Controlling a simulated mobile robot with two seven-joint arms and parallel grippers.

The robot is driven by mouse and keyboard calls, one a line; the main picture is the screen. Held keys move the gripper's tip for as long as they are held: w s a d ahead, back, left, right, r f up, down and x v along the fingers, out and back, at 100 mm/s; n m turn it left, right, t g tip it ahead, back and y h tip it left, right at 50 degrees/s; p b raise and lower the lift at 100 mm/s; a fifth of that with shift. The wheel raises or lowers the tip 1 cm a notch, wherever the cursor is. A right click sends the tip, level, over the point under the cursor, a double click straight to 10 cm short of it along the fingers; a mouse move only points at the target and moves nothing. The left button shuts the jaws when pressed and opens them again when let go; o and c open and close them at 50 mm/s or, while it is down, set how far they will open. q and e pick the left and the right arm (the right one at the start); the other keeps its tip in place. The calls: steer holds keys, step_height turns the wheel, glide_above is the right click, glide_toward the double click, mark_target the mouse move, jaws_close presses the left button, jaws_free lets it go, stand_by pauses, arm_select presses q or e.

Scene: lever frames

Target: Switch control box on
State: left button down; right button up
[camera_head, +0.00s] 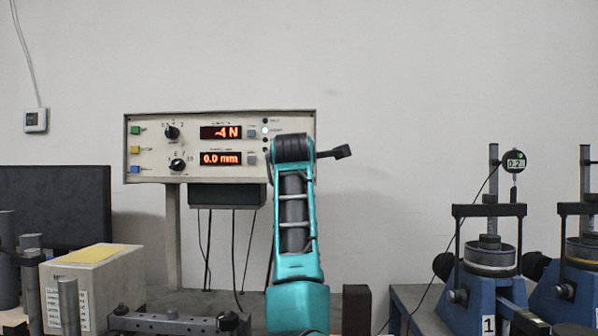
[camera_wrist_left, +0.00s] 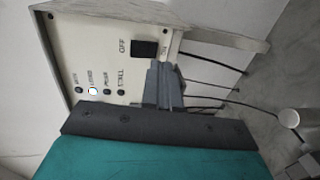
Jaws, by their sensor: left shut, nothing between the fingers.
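The control box (camera_head: 220,120) is a cream panel with two knobs, coloured buttons and lit red displays reading about -4 N and 0.0 mm. In the left wrist view, its face (camera_wrist_left: 75,45) shows a black rocker switch (camera_wrist_left: 144,48) with OFF printed beside it. One indicator light (camera_wrist_left: 93,91) glows; the others are dark. My left gripper (camera_wrist_left: 160,68) is shut and empty, its dark fingertips close beside the switch. I cannot tell whether they touch it. In the head view my teal left arm hides the box's lower right part, including the switch and the fingers. My right gripper is out of view.
Cables hang below the box. A pale block with a yellow top (camera_head: 95,257) and metal posts stand at lower left, before a dark screen (camera_head: 75,210). Blue test presses (camera_head: 490,275) stand at right. The wall right of the arm is clear.

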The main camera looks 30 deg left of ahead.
arm_select(q)
steer(key=f+b+v, duration=0.1)
steer(key=f+v, duration=0.1)
steer(key=v, duration=0.7)
steer(key=shift+s+d+b, duration=0.3)
steer(key=shift+s, duration=0.1)
steer(key=shift+f, duration=0.15)
